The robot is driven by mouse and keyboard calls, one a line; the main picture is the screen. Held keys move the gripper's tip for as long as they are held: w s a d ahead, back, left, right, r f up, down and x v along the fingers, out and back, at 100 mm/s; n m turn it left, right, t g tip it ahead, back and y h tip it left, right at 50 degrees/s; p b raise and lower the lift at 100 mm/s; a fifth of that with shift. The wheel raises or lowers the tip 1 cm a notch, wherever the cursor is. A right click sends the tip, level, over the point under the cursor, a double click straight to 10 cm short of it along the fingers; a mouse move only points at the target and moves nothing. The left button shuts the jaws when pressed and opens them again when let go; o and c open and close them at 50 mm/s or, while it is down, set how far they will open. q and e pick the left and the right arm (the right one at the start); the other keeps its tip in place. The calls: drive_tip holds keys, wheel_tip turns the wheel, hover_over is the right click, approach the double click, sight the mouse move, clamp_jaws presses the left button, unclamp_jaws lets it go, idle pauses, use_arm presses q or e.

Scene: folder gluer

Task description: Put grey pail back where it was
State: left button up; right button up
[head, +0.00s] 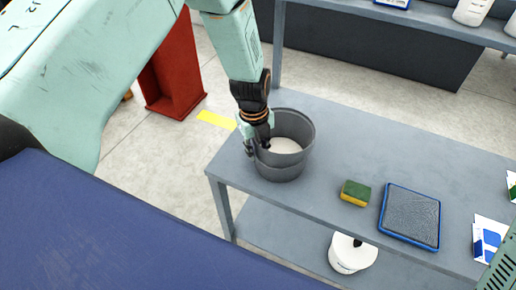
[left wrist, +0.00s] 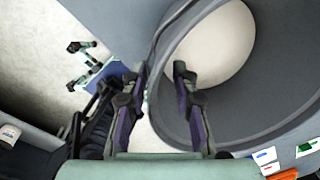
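The grey pail (head: 283,170) stands upright on the grey table, near its left end. A pale round area shows at the bottom inside it. My left gripper (head: 256,148) reaches down at the pail's left rim. In the left wrist view the fingers (left wrist: 158,76) are apart. One is over the inside of the pail (left wrist: 238,112) and the other is outside, with the rim between them. A gap shows between the fingers, and I see no clear contact with the wall. My right gripper is not in view.
On the table (head: 330,150), right of the pail, are a green-yellow sponge (head: 355,193) and a blue-rimmed tray (head: 410,216). A white container (head: 351,254) is on the lower shelf. A red stand (head: 172,70) and yellow floor marking (head: 216,120) are at the left.

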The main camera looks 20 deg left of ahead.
use_arm(q)
drive_tip(key=r, duration=1.1)
drive_tip(key=shift+s+a+r+b, duration=0.2)
drive_tip(key=shift+s+r+b, duration=0.15)
drive_tip(key=shift+s+a, duration=0.1)
drive_tip(key=shift+f, duration=0.1)
